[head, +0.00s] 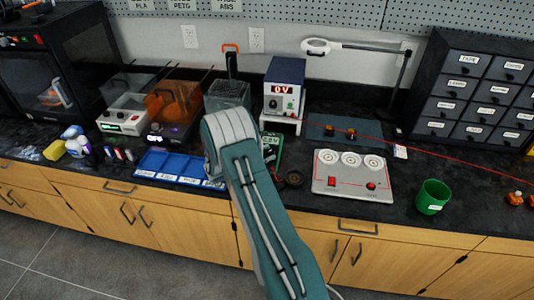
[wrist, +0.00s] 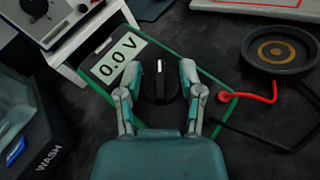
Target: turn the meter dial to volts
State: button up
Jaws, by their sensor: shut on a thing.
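The meter (wrist: 180,48) is a dark handheld unit with a green edge, lying on the black counter. Its display (wrist: 113,60) reads 0.0 V in the wrist view. The black dial (wrist: 160,82) has a white pointer mark that points to the top of the wrist picture. My gripper (wrist: 161,92) is shut on the dial, one finger on each side. In the head view the meter (head: 271,141) shows only in part behind my arm, and my gripper is hidden there. The dial's printed markings cannot be read.
A power supply (head: 285,84) reading 0 V stands on a white stand behind the meter. A round black pad (wrist: 280,50) with a red lead lies to the right. Blue trays (head: 168,167) lie left; a grey panel with three round fixtures (head: 350,187) lies right.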

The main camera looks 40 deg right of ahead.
jog(key=shift+m+g+y, duration=0.3)
jog(key=shift+m+g, duration=0.4)
jog(key=shift+g, duration=0.1)
jog(key=shift+m+g, duration=0.3)
jog(key=o, duration=1)
jog(key=shift+a, duration=0.1)
jog(key=v, duration=1.2)
jog(key=shift+w+r, duration=0.1)
jog(key=shift+w, duration=0.05)
